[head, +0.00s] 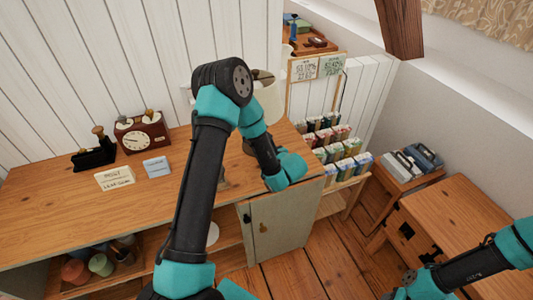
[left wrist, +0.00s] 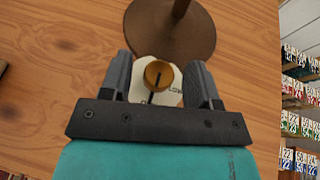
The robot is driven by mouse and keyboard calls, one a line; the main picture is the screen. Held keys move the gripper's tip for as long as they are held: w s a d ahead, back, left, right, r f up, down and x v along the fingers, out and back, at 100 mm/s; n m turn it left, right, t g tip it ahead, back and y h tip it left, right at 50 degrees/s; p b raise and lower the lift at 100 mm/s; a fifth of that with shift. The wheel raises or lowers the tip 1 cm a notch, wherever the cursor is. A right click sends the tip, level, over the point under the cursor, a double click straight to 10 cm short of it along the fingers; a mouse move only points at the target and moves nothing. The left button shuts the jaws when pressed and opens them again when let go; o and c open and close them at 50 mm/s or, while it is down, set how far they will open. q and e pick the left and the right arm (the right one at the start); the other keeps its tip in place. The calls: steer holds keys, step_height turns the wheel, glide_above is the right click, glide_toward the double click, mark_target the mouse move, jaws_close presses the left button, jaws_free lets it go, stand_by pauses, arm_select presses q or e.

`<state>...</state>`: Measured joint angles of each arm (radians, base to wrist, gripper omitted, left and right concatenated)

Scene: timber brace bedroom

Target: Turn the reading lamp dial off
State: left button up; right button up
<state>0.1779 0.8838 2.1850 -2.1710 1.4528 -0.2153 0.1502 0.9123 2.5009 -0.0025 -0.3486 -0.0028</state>
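The brass dial (left wrist: 158,74) sits on a pale plate (left wrist: 144,94) in the left wrist view. A dark line on the knob runs roughly up and down the picture; part of the lettering is covered. My left gripper (left wrist: 160,66) is open, with one finger on each side of the dial and gaps showing between. The lamp's round brown base (left wrist: 170,32) lies just beyond. In the head view my left arm hides the dial and much of the lamp; its pale shade (head: 270,99) shows behind the arm. My right gripper (head: 405,288) is at the bottom edge, its fingers unclear.
On the wooden counter (head: 60,215) stand a clock (head: 141,133), a dark stand (head: 94,152) and small cards (head: 115,178). A rack of small boxes (head: 335,145) is at the right. A wooden desk (head: 455,215) stands near my right arm.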

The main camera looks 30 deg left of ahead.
arm_select(q)
steer(key=v, duration=1.7)
steer(key=shift+d+r, duration=0.15)
steer(key=shift+r, duration=0.05)
steer(key=s+f+n+g+h, duration=0.5)
steer(key=s+f+n+h, duration=1.1)
steer(key=n, duration=0.9)
step_height(320, 180, down, 4)
steer(key=shift+s+f, duration=0.25)
steer(key=shift+s, duration=0.75)
